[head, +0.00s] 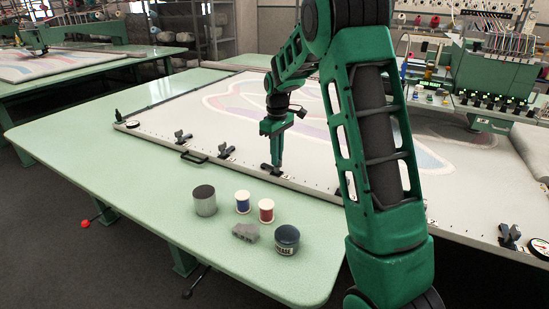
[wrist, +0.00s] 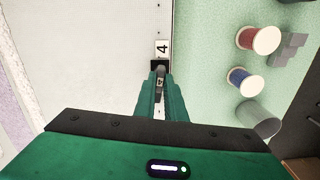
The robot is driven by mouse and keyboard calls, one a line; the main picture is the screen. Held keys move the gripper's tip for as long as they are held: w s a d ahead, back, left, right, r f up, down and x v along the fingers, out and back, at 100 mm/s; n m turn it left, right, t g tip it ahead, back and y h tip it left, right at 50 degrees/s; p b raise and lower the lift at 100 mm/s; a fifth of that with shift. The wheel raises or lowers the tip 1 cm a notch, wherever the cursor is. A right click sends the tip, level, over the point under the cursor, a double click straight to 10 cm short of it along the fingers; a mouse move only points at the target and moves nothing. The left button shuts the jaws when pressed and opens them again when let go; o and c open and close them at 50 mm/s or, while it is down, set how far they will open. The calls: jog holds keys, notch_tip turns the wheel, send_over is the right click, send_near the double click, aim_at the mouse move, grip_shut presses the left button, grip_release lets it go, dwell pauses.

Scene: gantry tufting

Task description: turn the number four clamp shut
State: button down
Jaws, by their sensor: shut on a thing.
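The number four clamp (wrist: 158,66) is a small dark clamp on the edge of the pale frame, beside a white tag marked 4 (wrist: 162,49). My gripper (wrist: 160,84) points down onto it, with its two green fingers closed on the clamp's lever. In the head view my gripper (head: 277,164) is at the front edge of the frame, and the dark base of the clamp (head: 267,168) shows beside the fingertips. The fingers hide most of the lever, so its angle is hard to tell.
Other black clamps (head: 226,151) sit along the frame edge (head: 320,186). On the green table (head: 150,193) in front stand a grey can (head: 204,201), a blue spool (head: 242,202), a red spool (head: 266,211), a grey block (head: 245,232) and a dark-lidded tin (head: 287,241). The table's left part is clear.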

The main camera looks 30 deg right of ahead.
jog(key=m, duration=0.4)
jog(key=shift+r, duration=0.1)
jog(key=m, duration=0.4)
jog(key=shift+d, duration=0.1)
jog(key=m, duration=0.4)
jog(key=shift+m, duration=2.1)
jog(key=c, duration=1.8)
grip_release()
notch_tip(320, 180, up, 11)
jog(key=shift+f, duration=0.15)
